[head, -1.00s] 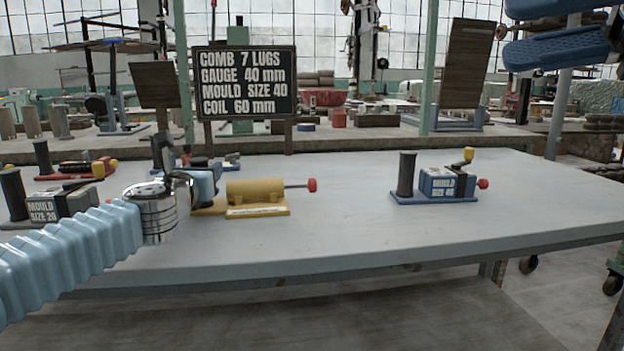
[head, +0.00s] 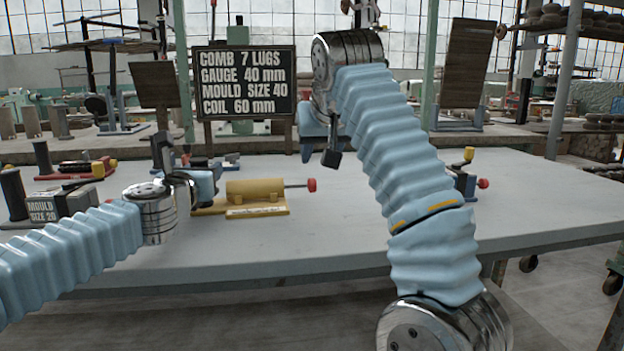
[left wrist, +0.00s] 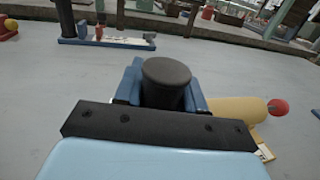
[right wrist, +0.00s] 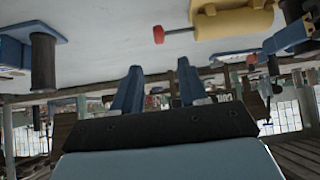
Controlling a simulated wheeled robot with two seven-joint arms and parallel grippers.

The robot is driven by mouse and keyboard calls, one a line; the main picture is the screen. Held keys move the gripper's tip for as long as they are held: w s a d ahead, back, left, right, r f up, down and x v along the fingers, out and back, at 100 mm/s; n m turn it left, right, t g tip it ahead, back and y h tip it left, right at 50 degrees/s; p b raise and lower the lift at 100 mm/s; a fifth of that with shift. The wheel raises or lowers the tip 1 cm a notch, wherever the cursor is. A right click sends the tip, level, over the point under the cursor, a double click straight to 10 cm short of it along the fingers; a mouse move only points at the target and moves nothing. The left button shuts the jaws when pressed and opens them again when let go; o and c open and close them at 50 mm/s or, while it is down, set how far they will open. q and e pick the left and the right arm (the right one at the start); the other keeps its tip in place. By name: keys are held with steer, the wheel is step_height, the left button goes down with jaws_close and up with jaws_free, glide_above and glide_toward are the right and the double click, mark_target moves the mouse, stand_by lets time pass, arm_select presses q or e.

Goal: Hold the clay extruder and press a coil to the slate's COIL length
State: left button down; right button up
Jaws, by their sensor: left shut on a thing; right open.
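The clay extruder (head: 256,190) is a yellow barrel on a yellow base, with a plunger rod ending in a red knob (head: 311,184) at its right. It also shows in the left wrist view (left wrist: 230,109). My left gripper (head: 207,184) is shut on its upright black handle (left wrist: 166,82). My right gripper (head: 320,150) is open and empty, raised above the table, with its spread fingers also in the right wrist view (right wrist: 160,88). There the extruder (right wrist: 232,20) and red knob (right wrist: 158,34) lie beyond the fingers. The slate (head: 244,82) reads COIL 60 mm. I see no coil.
A blue mould-size tool (head: 462,183) stands at right, mostly behind my right arm. A MOULD SIZE 20 tool (head: 60,204) and a red-based tool (head: 78,168) stand at left. The table (head: 300,240) is clear in front of the extruder.

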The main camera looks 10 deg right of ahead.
mark_target(312, 179)
steer(key=x, duration=1.1)
steer(key=shift+f, duration=0.1)
jaws_close()
